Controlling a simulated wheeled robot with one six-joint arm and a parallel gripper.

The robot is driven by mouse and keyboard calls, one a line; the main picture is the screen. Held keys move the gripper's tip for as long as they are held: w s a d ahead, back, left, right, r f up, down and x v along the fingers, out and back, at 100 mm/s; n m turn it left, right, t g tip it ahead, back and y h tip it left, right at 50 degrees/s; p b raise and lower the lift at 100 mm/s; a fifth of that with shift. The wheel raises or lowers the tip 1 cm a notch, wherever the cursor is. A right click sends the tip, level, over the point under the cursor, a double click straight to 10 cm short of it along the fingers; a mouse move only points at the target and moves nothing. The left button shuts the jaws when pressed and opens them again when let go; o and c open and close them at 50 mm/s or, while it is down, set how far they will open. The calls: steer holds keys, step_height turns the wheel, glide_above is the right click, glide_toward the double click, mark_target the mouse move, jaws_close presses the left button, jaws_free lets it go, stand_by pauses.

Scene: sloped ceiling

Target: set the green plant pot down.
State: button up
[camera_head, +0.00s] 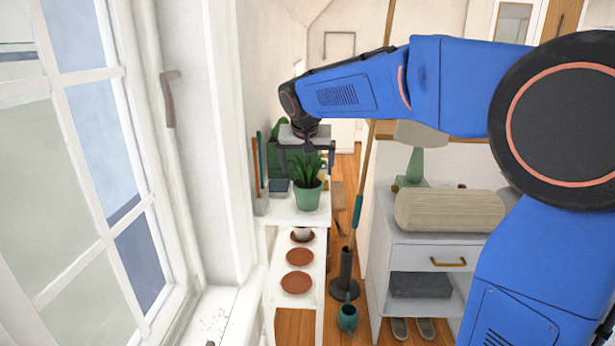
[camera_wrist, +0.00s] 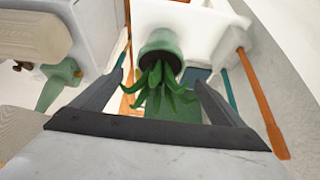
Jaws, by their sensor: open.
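The green plant pot (camera_head: 308,198) holds a leafy plant and stands upright on the top of a white shelf unit (camera_head: 282,212), close to its front edge. My gripper (camera_head: 307,168) is open behind and above the pot, with its fingers spread to either side of the leaves. In the wrist view the pot (camera_wrist: 158,42) lies beyond the open fingers (camera_wrist: 160,78), with the leaves pointing back toward the gripper. Neither finger appears to touch the pot.
A dark tray-like item (camera_head: 278,187) and a holder with upright sticks (camera_head: 260,200) are left of the pot. Terracotta saucers (camera_head: 299,257) lie on the lower shelf. A pole stand (camera_head: 346,270) and a grey cabinet (camera_head: 435,240) with a lamp (camera_head: 416,165) stand to the right. A window is at the left.

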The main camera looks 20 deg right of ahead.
steer(key=d+v, duration=0.1)
steer(key=v, duration=0.4)
steer(key=s+d+f+n, duration=0.1)
steer(key=s+d+f, duration=0.2)
steer(key=s, duration=0.6)
steer(key=s+d+f+n, duration=0.1)
steer(key=s+d+f, duration=0.15)
steer(key=s, duration=0.75)
steer(key=s+d+f+y, duration=0.1)
steer(key=s+f, duration=0.5)
steer(key=s, duration=0.3)
steer(key=s+d+f+n+g, duration=0.1)
steer(key=s+f, duration=0.5)
steer(key=s, duration=0.3)
steer(key=shift+s+d+f+n+y, duration=0.2)
steer(key=shift+s+f+n+y, duration=0.1)
steer(key=shift+s+y, duration=0.1)
